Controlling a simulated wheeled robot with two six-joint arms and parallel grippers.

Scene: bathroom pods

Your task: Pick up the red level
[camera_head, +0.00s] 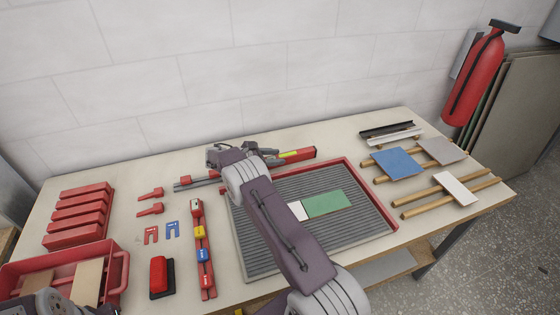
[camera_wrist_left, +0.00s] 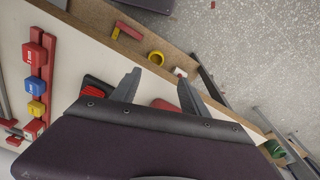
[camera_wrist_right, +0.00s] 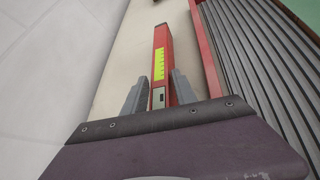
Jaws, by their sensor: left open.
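The red level (camera_head: 300,154), with a yellow-green marked strip, lies along the back of the table behind the grey ribbed mat. In the right wrist view the level (camera_wrist_right: 161,45) runs away from my right gripper (camera_wrist_right: 160,92). Its near part lies between the two fingers, and the gripper body hides what is behind. I cannot tell whether the fingers press on it. In the head view my right gripper (camera_head: 268,153) is at the level's left part. My left gripper (camera_wrist_left: 158,78) is open and empty near the table's front edge.
The red-rimmed tray (camera_head: 352,166) holds the ribbed mat and a green-white block (camera_head: 325,203). A red bar with coloured blocks (camera_head: 207,278) and a red box (camera_head: 118,262) stand left. Wooden rails with tiles (camera_head: 398,163) lie right. A wall (camera_head: 300,60) is behind.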

